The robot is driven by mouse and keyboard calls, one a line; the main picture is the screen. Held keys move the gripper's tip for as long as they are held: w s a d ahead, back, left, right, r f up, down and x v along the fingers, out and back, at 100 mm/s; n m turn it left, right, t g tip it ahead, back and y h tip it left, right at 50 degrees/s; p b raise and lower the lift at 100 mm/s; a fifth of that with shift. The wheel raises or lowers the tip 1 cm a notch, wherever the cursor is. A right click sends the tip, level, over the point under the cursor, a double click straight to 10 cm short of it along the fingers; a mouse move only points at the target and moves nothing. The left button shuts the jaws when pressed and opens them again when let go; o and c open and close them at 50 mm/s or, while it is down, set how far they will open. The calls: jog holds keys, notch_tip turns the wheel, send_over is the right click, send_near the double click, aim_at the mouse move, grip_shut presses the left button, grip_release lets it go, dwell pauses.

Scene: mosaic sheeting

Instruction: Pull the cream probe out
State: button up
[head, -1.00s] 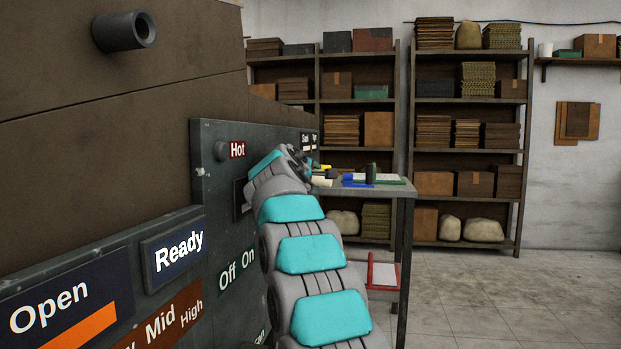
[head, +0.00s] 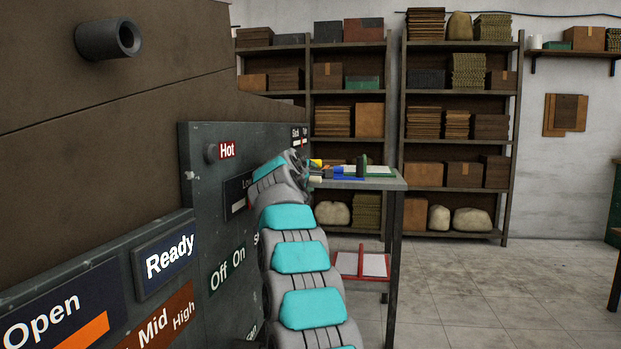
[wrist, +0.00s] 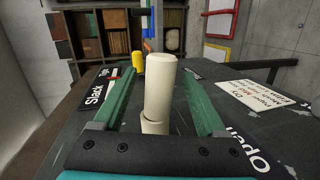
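The cream probe (wrist: 160,88) stands out of a cream round collar (wrist: 155,127) on the dark panel in the wrist view. My gripper (wrist: 158,75) is open, with one green finger on each side of the probe. Gaps show between the probe and both fingers. In the head view my gripper (head: 302,163) is at the far end of the panel, small and partly hidden by my arm. A cream end (head: 315,179) shows beside it there.
A yellow peg (wrist: 138,62) stands near the probe, past the left finger. The dark panel (head: 200,185) runs along my arm's left side. A grey table (head: 375,184) with small coloured items stands beyond. Open floor (head: 470,290) lies to the right.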

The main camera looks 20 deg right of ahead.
grip_shut()
dwell(0.9)
